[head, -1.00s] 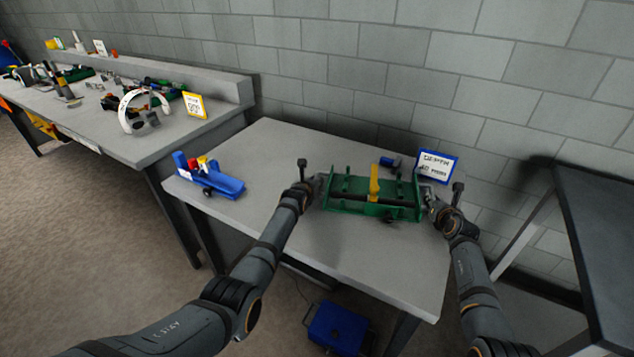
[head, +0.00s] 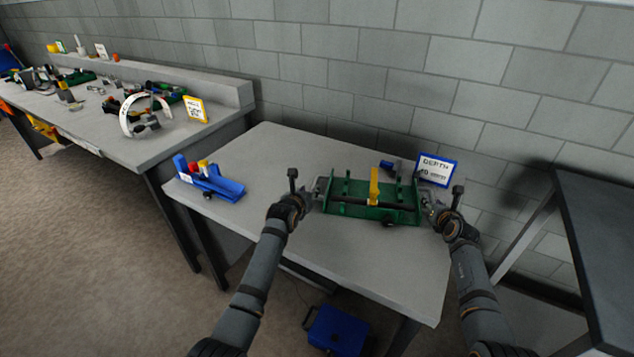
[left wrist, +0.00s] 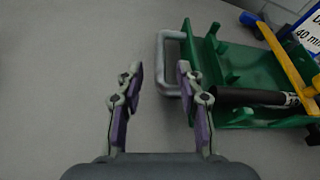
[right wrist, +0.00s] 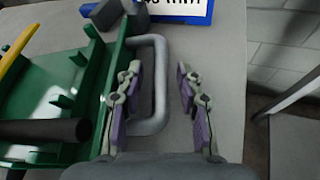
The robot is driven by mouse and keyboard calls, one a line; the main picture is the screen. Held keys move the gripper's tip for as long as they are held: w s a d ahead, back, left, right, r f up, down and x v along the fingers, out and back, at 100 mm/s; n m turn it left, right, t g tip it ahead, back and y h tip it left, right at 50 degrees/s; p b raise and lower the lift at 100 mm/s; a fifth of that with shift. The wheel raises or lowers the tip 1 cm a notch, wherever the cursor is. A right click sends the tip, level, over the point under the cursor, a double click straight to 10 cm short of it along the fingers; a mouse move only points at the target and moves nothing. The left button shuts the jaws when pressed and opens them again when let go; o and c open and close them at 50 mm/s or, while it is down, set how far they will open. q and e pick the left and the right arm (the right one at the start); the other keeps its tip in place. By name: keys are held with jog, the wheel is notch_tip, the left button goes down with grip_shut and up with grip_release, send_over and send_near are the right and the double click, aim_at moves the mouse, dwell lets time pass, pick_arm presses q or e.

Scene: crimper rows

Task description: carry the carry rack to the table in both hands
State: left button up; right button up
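The green carry rack (head: 350,211) sits on the grey table (head: 300,240). It has a pale loop handle at each end and holds a black bar and a yellow upright piece (head: 374,187). My left gripper (head: 308,197) is open at the rack's left end. My right gripper (head: 432,206) is open at the other end. In the right wrist view the right handle's outer bar (right wrist: 160,85) shows between its fingers (right wrist: 160,80).
A blue holder (head: 215,183) with red and yellow parts stands on the table's left. A blue-framed depth sign (head: 436,169) stands close behind the rack's right end. A cluttered bench (head: 160,148) is at left, a dark table (head: 610,240) at right. The table's front is clear.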

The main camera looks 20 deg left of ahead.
pick_arm(q)
jog(key=shift+v, duration=1.85)
pick_arm(e)
jog(key=shift+v, duration=3.75)
jog(key=shift+d+f, duration=0.1)
